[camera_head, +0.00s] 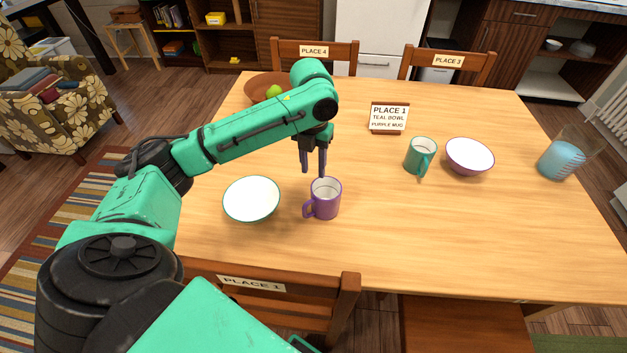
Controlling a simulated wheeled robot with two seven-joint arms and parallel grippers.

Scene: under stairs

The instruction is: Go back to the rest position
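My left gripper (314,170) hangs fingers-down just above and behind the purple mug (324,205). Its two fingers are apart with nothing between them. The purple mug stands upright on the table (420,250), its handle to the left. A teal-rimmed bowl (252,199), white inside, sits to the left of the mug. A teal mug (419,157) and a purple bowl (470,157) stand side by side farther right. My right gripper is out of view.
A sign (389,118) reading "PLACE 1, teal bowl, purple mug" stands mid-table. A brown bowl with green fruit (273,91) is partly behind my arm. A clear vessel with blue contents (562,160) stands at the right. Labelled chairs (285,297) surround the table. The front right tabletop is clear.

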